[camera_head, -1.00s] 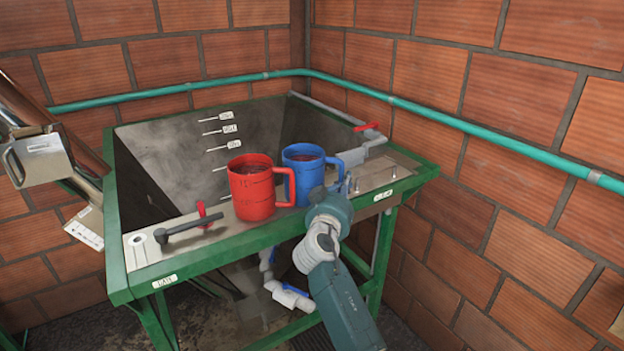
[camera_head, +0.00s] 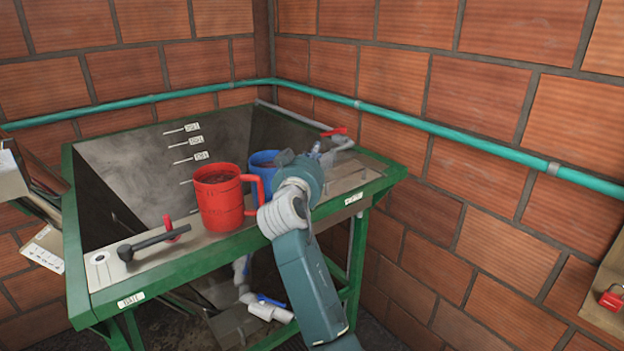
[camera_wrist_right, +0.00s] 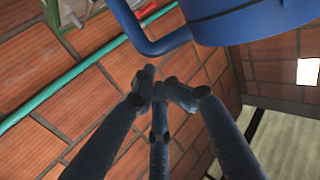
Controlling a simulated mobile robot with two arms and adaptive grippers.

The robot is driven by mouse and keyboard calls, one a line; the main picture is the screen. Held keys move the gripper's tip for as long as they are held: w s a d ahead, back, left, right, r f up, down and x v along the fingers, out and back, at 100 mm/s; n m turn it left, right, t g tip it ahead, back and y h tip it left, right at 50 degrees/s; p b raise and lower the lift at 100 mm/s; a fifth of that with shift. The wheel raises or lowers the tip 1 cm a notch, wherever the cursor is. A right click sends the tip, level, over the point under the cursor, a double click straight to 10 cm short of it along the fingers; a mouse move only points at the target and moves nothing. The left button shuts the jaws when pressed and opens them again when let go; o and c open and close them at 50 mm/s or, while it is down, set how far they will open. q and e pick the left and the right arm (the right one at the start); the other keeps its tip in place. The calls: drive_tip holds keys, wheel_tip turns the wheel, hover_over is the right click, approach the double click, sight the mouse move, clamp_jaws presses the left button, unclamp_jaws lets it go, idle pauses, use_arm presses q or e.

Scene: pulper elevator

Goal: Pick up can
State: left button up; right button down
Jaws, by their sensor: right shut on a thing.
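A blue can (camera_head: 262,163) with a handle stands on the front ledge of the green-framed hopper, partly hidden by a red can (camera_head: 219,200) and by my right arm. The red can, with its handle to the right, stands in front. My right gripper (camera_head: 316,150) is at the right side of the blue can; its fingertips are mostly hidden in the head view. In the right wrist view the blue can (camera_wrist_right: 245,22) and its handle fill the top, and my right gripper's fingers (camera_wrist_right: 160,88) are drawn together close to the handle. My left gripper is out of view.
The hopper's green frame (camera_head: 190,270) surrounds a deep metal basin (camera_head: 140,165). A black lever (camera_head: 150,245) and a red-handled valve (camera_head: 335,132) are on its rim. A teal pipe (camera_head: 440,130) runs along the brick walls. A red padlock (camera_head: 611,298) is at the right edge.

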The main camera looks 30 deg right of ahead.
wheel_tip(320, 180, up, 10)
drive_tip(key=b, duration=0.1)
drive_tip(key=c, duration=0.5)
unclamp_jaws()
drive_tip(key=shift+s, duration=0.1)
